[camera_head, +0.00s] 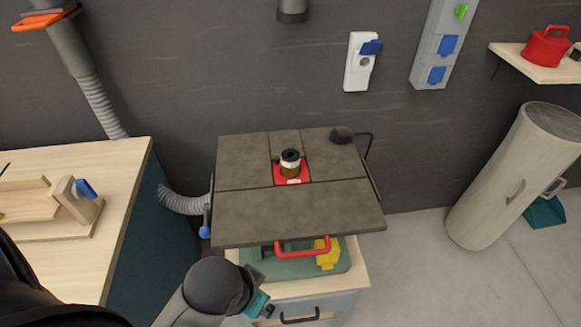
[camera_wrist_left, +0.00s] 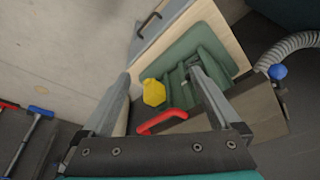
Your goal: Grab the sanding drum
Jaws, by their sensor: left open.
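My left gripper (camera_head: 262,296) is in front of and below the table's front edge, well apart from the drum. That view faces the green machine base (camera_wrist_left: 215,48), and the drum does not show there. My right gripper is not in view.
A red handle bar (camera_head: 302,247) and yellow part (camera_head: 328,254) sit below the table's front edge. A dark knob (camera_head: 341,135) is at its back right corner. A wooden workbench (camera_head: 122,180) stands left. A grey hose (camera_head: 184,200) joins the left side.

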